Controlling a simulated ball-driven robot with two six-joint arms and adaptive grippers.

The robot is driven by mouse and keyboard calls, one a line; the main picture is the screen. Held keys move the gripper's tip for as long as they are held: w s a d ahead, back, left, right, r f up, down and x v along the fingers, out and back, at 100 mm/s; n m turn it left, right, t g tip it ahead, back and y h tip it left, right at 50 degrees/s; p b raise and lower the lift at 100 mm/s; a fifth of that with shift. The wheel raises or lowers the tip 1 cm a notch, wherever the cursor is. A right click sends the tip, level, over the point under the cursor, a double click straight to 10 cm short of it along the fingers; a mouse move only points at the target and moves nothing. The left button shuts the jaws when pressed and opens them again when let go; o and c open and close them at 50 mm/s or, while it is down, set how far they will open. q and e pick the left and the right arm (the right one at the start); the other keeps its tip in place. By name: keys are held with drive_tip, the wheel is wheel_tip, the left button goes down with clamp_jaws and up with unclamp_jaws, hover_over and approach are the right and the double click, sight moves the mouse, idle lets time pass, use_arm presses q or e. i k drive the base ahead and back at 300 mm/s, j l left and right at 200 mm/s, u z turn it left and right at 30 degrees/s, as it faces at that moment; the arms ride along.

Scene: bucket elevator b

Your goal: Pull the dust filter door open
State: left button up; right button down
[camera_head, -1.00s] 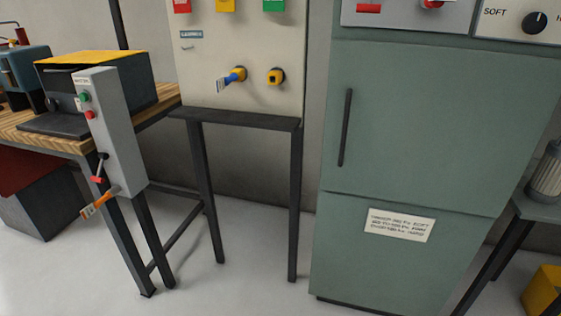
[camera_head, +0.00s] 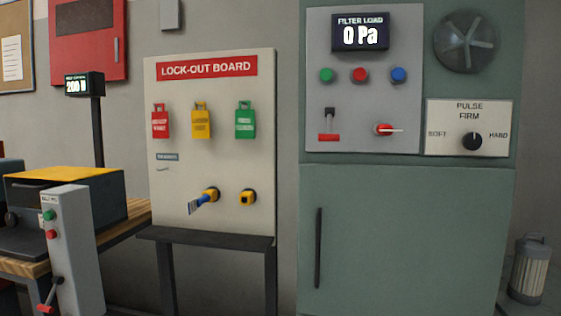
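The dust filter is a tall grey-green cabinet on the right. Its door (camera_head: 410,235) is a flat panel below the control panel, and it looks shut. A long dark vertical handle (camera_head: 318,248) is near the door's left edge. The lower end of the door is cut off by the bottom of the picture. Neither of my grippers shows in the head view.
A control panel (camera_head: 340,100) reads 0 Pa above the door. A pulse dial plate (camera_head: 490,142) is beside it. A lock-out board (camera_head: 255,150) stands left of the cabinet. A filter canister (camera_head: 530,270) is at right. A grey switch post (camera_head: 78,250) stands at left.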

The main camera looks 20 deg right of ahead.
sight(373, 240)
drive_tip(key=z, duration=1.45)
